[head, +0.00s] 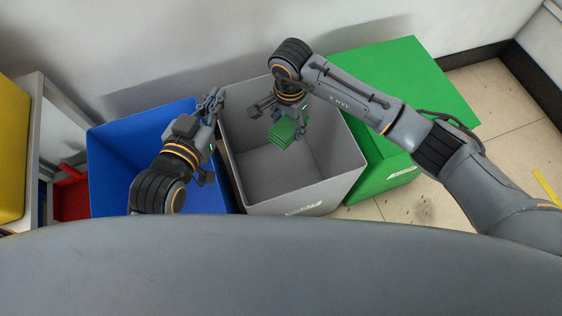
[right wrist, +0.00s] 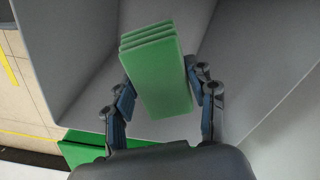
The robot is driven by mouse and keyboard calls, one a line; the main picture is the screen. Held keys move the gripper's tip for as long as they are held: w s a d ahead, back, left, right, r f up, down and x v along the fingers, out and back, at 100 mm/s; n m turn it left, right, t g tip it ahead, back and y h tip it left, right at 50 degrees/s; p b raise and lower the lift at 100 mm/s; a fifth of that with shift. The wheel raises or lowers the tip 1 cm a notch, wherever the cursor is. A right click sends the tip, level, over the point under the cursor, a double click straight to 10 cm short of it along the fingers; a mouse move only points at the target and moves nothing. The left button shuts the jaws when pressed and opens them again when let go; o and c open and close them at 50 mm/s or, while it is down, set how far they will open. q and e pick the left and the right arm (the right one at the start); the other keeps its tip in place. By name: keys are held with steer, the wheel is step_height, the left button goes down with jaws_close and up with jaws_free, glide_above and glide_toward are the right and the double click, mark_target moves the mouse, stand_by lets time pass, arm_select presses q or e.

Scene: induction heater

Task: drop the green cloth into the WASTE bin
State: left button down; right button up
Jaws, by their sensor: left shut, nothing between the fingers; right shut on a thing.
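The green cloth (head: 283,132) is a folded stack. My right gripper (head: 292,118) is shut on it and holds it over the opening of the grey bin (head: 341,182). The right wrist view shows the cloth (right wrist: 158,75) between the fingers of the right gripper (right wrist: 160,100), with grey bin walls (right wrist: 85,45) around it. The bin looks empty inside. It bears a white label on its front that I cannot read. My left gripper (head: 211,103) is shut and empty, near the edge between the blue bin (head: 112,160) and the grey bin.
A green bin (head: 400,80) with a green top stands right of the grey one. A yellow object (head: 12,150) and a red container (head: 70,195) are at the left by a grey frame. A wall runs behind the bins. Tiled floor (head: 500,110) is free at the right.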

steer(key=o, duration=1.2)
steer(key=shift+r, duration=0.1)
step_height(320, 180, up, 12)
steer(key=shift+f, duration=0.1)
steer(key=shift+s, duration=0.1)
